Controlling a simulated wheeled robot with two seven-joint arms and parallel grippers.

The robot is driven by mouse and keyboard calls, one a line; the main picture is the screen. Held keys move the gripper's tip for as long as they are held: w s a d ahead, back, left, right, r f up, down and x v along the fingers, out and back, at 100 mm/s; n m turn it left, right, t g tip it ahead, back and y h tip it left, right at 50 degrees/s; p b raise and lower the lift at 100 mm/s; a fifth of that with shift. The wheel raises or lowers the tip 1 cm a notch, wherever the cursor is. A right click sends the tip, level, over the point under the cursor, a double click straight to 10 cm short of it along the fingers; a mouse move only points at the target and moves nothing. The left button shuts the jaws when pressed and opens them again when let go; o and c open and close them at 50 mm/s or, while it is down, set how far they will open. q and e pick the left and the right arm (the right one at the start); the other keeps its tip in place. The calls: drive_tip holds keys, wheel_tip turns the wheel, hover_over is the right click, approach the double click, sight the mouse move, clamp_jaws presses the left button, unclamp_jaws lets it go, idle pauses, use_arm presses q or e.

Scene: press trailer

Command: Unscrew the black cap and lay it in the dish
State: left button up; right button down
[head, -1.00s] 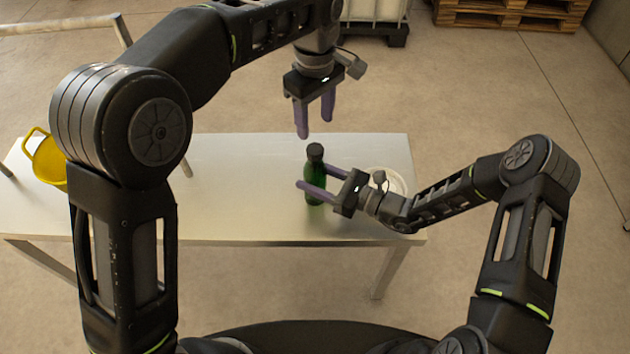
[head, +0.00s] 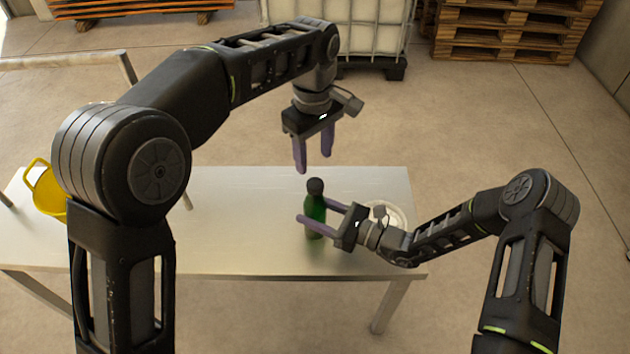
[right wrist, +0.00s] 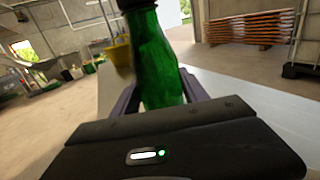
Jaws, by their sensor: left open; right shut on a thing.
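A green bottle (head: 316,214) stands upright on the metal table, with its black cap (head: 315,186) on top. My right gripper (head: 318,212) is shut on the bottle's body from the right. The bottle (right wrist: 157,65) also shows between the fingers in the right wrist view, its top cut off by the frame edge. My left gripper (head: 315,169) is open and empty, pointing down just above the cap, apart from it. A pale round dish (head: 398,212) lies on the table at the right, partly hidden behind my right gripper and wrist.
The metal table (head: 230,220) has clear room to the left of the bottle. A yellow container (head: 47,190) is at the table's left end. A white tank (head: 365,35) and wooden pallets (head: 510,28) stand on the floor behind.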

use_arm(q)
drive_tip(key=m, duration=1.4)
drive_tip(key=shift+m, duration=0.3)
drive_tip(key=m, duration=0.7)
drive_tip(key=shift+m, duration=0.4)
drive_tip(key=m, duration=0.5)
drive_tip(key=shift+d, duration=0.1)
drive_tip(key=m, duration=1.7)
